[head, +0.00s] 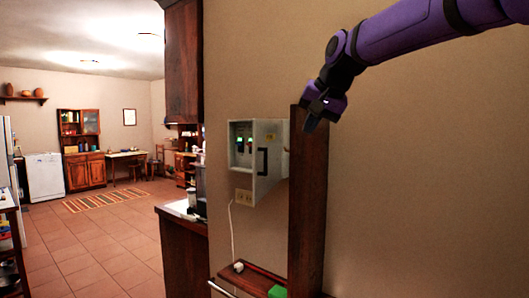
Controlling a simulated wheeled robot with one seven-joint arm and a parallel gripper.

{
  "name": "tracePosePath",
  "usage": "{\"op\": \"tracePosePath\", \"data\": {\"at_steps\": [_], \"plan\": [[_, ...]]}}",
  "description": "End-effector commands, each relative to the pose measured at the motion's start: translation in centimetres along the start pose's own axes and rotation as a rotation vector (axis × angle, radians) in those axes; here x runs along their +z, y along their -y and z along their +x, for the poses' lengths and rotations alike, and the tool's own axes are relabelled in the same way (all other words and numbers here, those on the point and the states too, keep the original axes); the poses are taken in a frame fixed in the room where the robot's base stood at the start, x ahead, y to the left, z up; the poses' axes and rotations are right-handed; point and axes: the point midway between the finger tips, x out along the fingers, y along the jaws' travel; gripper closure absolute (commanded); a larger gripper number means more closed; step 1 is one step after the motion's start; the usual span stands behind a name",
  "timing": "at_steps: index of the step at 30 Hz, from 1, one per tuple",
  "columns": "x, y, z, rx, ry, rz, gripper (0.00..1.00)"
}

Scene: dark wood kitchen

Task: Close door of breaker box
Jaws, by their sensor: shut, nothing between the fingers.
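The grey-white breaker box (241,167) is on the beige wall near the middle of the head view. Switches with small green lights show inside its open front. Its door (270,165) stands open at the right side, with a dark upright handle (262,162) on it. My purple gripper (310,124) is above and to the right of the door in the picture, near the top of a dark wooden post. Its dark fingers point down and are shut with nothing between them. It appears apart from the door. The post hides what lies right of the door.
The dark wooden post (308,210) rises just right of the box. A counter (178,210) stands left; open tiled floor (95,245) lies beyond.

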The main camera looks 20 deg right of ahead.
Motion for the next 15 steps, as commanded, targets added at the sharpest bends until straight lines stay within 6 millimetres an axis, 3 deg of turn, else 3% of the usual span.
{"op": "tracePosePath", "data": {"at_steps": [3,8,15], "plan": [[-1.2,0.7,0.4,-0.006,-0.005,0.019,1.0],[-1.4,0.8,1.4,-0.008,-0.006,0.024,1.0],[-1.3,0.8,5.4,-0.007,-0.002,0.023,1.0]]}}
